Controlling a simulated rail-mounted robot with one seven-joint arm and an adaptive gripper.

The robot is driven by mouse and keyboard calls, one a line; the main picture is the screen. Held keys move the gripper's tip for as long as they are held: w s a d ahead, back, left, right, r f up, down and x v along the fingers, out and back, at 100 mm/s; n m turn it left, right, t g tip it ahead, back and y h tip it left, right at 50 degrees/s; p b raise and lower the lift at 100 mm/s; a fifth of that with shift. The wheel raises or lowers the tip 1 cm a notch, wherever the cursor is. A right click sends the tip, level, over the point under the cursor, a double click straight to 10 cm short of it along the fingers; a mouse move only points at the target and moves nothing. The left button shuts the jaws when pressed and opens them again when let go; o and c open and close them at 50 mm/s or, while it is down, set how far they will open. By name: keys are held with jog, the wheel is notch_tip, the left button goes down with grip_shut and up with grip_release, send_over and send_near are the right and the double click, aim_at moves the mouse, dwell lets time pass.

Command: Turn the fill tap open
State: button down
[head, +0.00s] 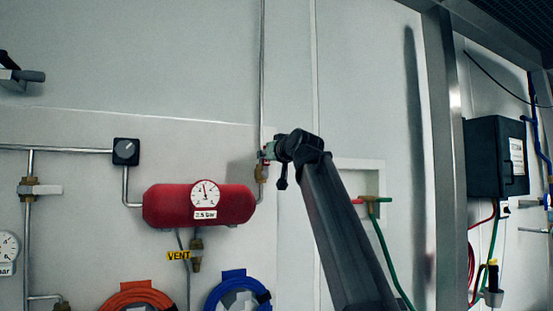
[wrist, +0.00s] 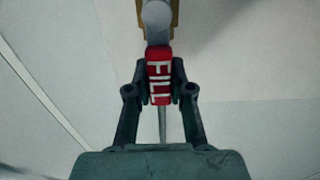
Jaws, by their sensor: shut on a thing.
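The fill tap has a red handle (wrist: 158,68) marked "FILL" in white, which points down toward my gripper in the wrist view. Its grey hub and brass body (wrist: 158,15) are at the top edge of that view. My gripper (wrist: 160,85) is shut on the red handle, with one dark finger on each side of it. In the head view my gripper (head: 270,152) is at the thin vertical pipe right of the red tank. My arm hides most of the tap there; a brass fitting (head: 260,173) shows just below.
The red tank (head: 165,205) with a round gauge (head: 204,193) is left of my gripper. A black knob (head: 126,151) and a yellow "VENT" label (head: 179,255) are nearby. A green hose (head: 384,245) hangs to the right of my arm. Bare wall lies above.

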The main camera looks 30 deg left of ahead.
dwell(0.4)
jog(key=c, duration=1)
grip_release()
jog(key=shift+a, duration=0.1)
jog(key=shift+s, duration=0.1)
jog(key=v, duration=1.2)
